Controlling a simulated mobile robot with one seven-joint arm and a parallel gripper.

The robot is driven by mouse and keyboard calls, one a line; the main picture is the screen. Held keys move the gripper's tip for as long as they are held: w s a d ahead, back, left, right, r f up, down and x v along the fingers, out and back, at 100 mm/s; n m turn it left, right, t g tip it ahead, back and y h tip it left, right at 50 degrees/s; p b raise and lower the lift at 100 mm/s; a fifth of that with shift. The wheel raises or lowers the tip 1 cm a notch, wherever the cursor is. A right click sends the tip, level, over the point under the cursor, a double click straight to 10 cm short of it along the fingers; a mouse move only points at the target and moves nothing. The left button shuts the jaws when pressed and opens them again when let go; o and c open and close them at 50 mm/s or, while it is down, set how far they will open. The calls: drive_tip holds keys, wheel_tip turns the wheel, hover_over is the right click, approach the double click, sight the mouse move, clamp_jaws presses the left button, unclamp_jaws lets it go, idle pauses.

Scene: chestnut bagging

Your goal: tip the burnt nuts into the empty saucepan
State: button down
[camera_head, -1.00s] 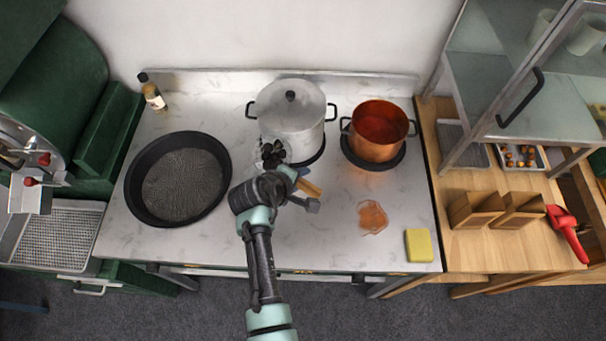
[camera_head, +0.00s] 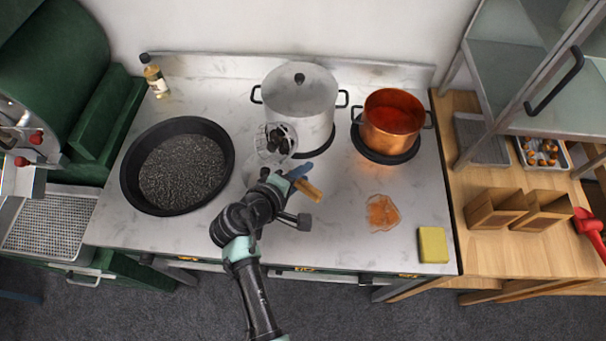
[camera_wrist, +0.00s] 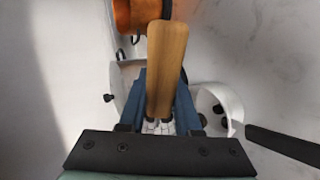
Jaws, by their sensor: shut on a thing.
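My gripper (camera_head: 296,173), with blue fingers, is shut on a wooden handle (camera_head: 310,190), which also fills the middle of the wrist view (camera_wrist: 167,65). Left of the fingers, a pale see-through basket or scoop (camera_head: 265,136) holds dark, burnt-looking nuts (camera_head: 280,142). Its join with the handle is hidden. It is in front of the silver pot (camera_head: 308,115), which has a knobbed lid. A copper pot (camera_head: 388,142) stands open on a dark burner to the right; its inside is orange-red, and I cannot tell whether it is empty. The wrist view shows a white rim (camera_wrist: 232,100) near dark lumps.
A wide black pan (camera_head: 128,182) with dark grains lies left. A bottle (camera_head: 156,80) stands behind it. An orange smear (camera_head: 382,213) and yellow sponge (camera_head: 433,245) lie front right. Paper boxes (camera_head: 493,208) and a tray of nuts (camera_head: 567,158) are on the wooden bench.

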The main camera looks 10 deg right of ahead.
drive_tip(key=shift+s+a+f+h+b, duration=0.1)
drive_tip(key=shift+a+f+h+b, duration=0.2)
drive_tip(key=shift+b, duration=0.55)
drive_tip(key=b, duration=0.2)
drive_tip(key=f+t+h+b, duration=0.1)
drive_tip(key=b, duration=0.1)
drive_tip(key=f+t+b, duration=0.1)
drive_tip(key=b, duration=0.1)
drive_tip(key=shift+s+a+h, duration=0.3)
drive_tip(key=shift+s+a, duration=0.05)
drive_tip(key=shift+s, duration=0.05)
drive_tip(key=shift+s+a+f+b, duration=0.15)
drive_tip(key=shift+f+b, duration=0.1)
drive_tip(key=shift+b, duration=0.8)
